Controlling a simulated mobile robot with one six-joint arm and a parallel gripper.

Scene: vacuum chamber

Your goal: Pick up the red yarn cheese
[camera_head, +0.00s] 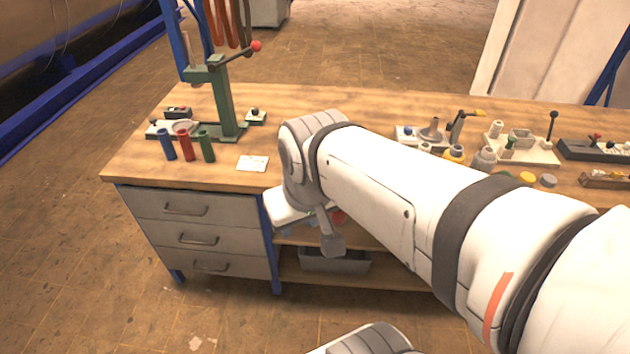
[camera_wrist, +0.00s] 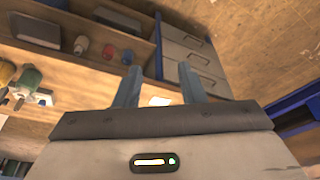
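A small red round-looking object (camera_head: 338,216), seemingly the red yarn cheese, sits on the shelf under the bench top, partly hidden behind my arm and gripper. My gripper (camera_wrist: 157,78) is open and empty, apart from the red object. In the head view it hangs at the bench's front edge. A slimmer red cylinder (camera_head: 186,146) stands on the bench top between a blue and a green one.
Wooden bench top (camera_head: 270,110) overhangs the shelf. Grey drawers (camera_head: 195,235) flank the shelf on the left. A grey bin (camera_head: 335,262) stands on the lower shelf. A green press (camera_head: 222,105), a white card (camera_head: 252,163) and several small fixtures occupy the top.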

